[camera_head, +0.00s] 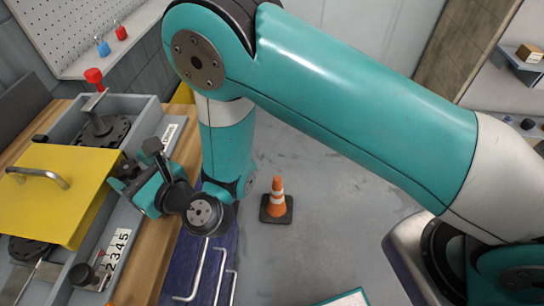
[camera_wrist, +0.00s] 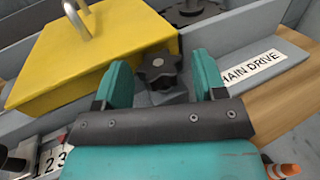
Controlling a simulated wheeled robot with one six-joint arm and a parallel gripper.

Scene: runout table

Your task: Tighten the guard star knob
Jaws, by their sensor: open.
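The black star knob (camera_wrist: 161,70) shows in the wrist view on a small grey block at the edge of the yellow guard (camera_wrist: 100,55). My gripper (camera_wrist: 162,75) is open, with one teal finger on each side of the knob. Gaps show between the fingers and the knob, so I see no grip on it. In the head view my gripper (camera_head: 124,180) is at the right edge of the yellow guard (camera_head: 60,215), and the knob cannot be made out there. The guard lies over the grey machine housing and carries a metal handle (camera_head: 38,174).
A red-topped lever (camera_head: 94,78) stands behind the guard. A numbered scale (camera_head: 117,250) with a dark knob is in front. The wooden bench edge (camera_head: 146,270) runs alongside. Hooked rods (camera_head: 219,270) hang over a blue panel. An orange cone (camera_head: 277,200) stands on the floor.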

